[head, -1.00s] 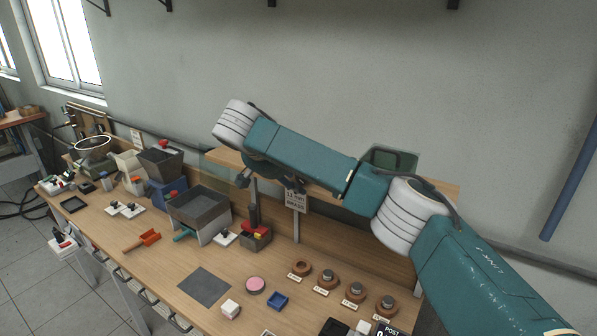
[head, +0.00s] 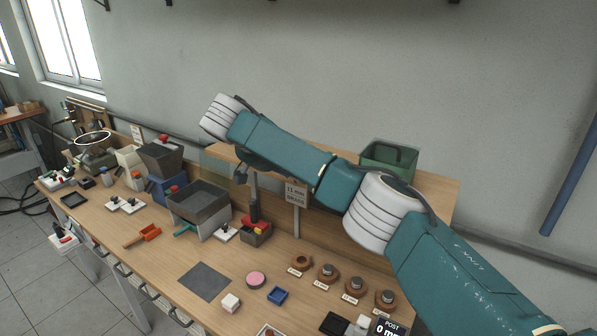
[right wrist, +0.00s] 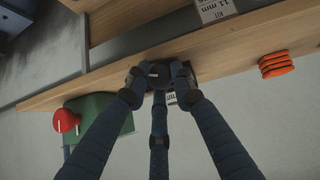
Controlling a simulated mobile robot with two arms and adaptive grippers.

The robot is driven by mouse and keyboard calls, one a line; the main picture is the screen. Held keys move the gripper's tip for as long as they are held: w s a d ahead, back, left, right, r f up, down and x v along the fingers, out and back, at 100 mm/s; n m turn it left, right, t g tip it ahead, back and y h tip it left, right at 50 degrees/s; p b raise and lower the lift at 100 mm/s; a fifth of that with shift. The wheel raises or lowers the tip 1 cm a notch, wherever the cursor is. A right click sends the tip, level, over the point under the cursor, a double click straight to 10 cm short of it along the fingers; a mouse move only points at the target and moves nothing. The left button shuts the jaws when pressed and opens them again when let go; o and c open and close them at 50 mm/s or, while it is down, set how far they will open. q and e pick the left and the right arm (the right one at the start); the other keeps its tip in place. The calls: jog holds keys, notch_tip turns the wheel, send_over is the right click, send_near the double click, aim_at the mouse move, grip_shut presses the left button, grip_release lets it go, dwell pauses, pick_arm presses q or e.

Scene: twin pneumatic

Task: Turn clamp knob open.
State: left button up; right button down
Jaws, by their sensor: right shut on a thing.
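In the right wrist view a round black knob (right wrist: 158,73) sits at the edge of a wooden board. The three dark fingers of my right gripper (right wrist: 157,84) are closed around it, with fingers on both sides and one below. The knob's base is partly hidden by the fingers. In the head view my right arm reaches leftward over the bench, and its hand is mostly hidden behind the arm. I cannot make out the knob there. My left gripper is in neither view.
A sign (head: 297,193) stands by the shelf (head: 437,197), which carries a green bin (head: 389,160). A grey hopper box (head: 199,207) and small parts crowd the bench. The wrist view shows a red ball-shaped part (right wrist: 66,121) and orange rings (right wrist: 277,64).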

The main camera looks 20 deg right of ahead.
jog(key=shift+a+f+g, duration=0.1)
jog(key=shift+a+g, duration=0.05)
jog(key=shift+g, duration=0.15)
jog(key=c, duration=1.5)
grip_release()
jog(key=shift+o, duration=0.2)
jog(key=v, duration=1.2)
jog(key=shift+a, duration=0.2)
jog(key=shift+f, duration=0.2)
